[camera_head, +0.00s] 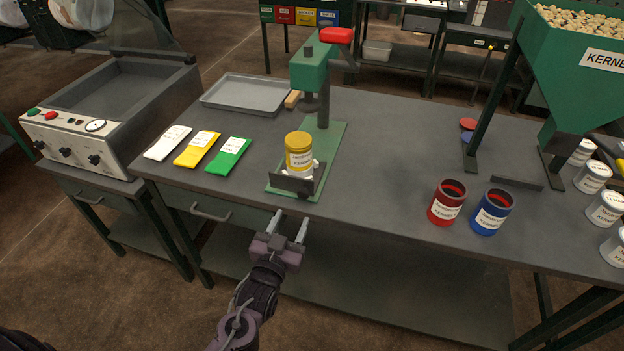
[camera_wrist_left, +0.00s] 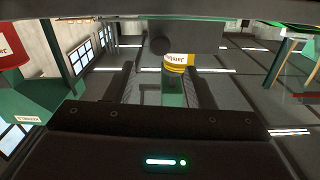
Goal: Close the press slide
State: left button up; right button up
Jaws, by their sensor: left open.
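The green press (camera_head: 316,75) stands near the back of the grey workbench, with a red-topped handle. Its slide (camera_head: 294,184), with a dark front plate, is at the front of the green base plate (camera_head: 331,152). A yellow labelled can (camera_head: 299,153) stands upright on the slide, in front of the press column. My left gripper (camera_head: 290,226) is open and empty at the bench's front edge, just short of the slide's front plate. The can also shows between the fingers in the left wrist view (camera_wrist_left: 178,61). My right gripper is not in view.
White, yellow and green pouches (camera_head: 197,150) lie left of the press, near a metal tray (camera_head: 246,108). A red can (camera_head: 446,204) and a blue can (camera_head: 491,212) stand to the right. A green hopper (camera_head: 571,75) is at the far right. The bench between is clear.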

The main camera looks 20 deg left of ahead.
aim_at(303, 195)
pick_arm(q)
jog(key=shift+n, duration=0.4)
jog(key=w+p, duration=0.1)
jog(key=w, duration=0.3)
jog(key=shift+r, duration=0.15)
jog(key=shift+w+d, duration=0.1)
jog(key=shift+w, duration=1.65)
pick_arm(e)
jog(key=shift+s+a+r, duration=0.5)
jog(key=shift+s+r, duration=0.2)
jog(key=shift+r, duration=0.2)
pick_arm(q)
jog(key=c, duration=0.9)
grip_shut()
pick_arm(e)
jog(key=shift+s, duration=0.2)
